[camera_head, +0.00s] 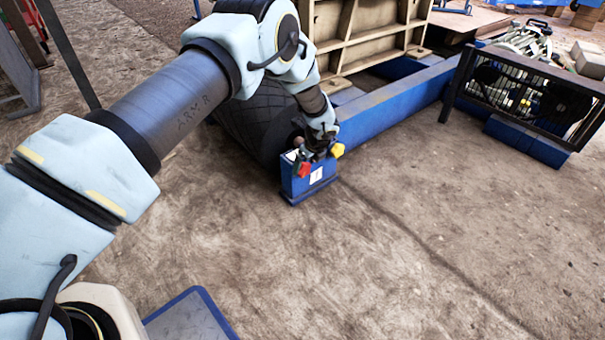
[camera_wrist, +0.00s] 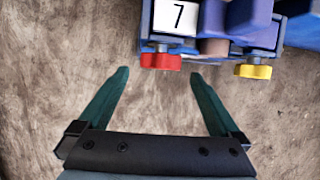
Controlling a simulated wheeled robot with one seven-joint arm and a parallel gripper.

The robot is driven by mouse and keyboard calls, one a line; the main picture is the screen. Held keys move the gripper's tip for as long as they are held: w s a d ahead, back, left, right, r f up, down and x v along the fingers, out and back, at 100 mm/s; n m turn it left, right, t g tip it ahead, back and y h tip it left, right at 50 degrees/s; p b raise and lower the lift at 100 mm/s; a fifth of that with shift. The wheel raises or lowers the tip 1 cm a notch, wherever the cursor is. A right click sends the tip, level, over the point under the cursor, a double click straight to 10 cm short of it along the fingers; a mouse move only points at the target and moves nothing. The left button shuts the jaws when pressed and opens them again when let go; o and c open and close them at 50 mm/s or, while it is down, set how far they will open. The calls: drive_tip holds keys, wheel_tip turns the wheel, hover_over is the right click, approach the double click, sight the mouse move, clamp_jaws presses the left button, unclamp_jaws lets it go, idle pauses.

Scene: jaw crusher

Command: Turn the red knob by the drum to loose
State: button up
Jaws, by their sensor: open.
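The red knob (camera_wrist: 160,61) sticks out from a blue block with a white label marked 7 (camera_wrist: 176,17) in the wrist view. It lies just ahead of my gripper (camera_wrist: 158,72), roughly between the lines of the two green fingers, which are open and empty. In the head view the red knob (camera_head: 304,169) sits on the blue block (camera_head: 310,186) beside the black drum (camera_head: 250,125). My gripper (camera_head: 318,152) is over the block there, and its fingers are hard to make out.
A yellow knob (camera_wrist: 253,71) sits right of the red one, near the right fingertip; it also shows in the head view (camera_head: 337,150). A blue beam (camera_head: 400,103) runs behind the block. A black mesh guard (camera_head: 520,95) stands at right. The concrete floor in front is clear.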

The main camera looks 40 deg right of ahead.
sight(305, 169)
drive_tip(key=b+x, duration=0.1)
drive_tip(key=x, duration=0.4)
drive_tip(key=c, duration=1.4)
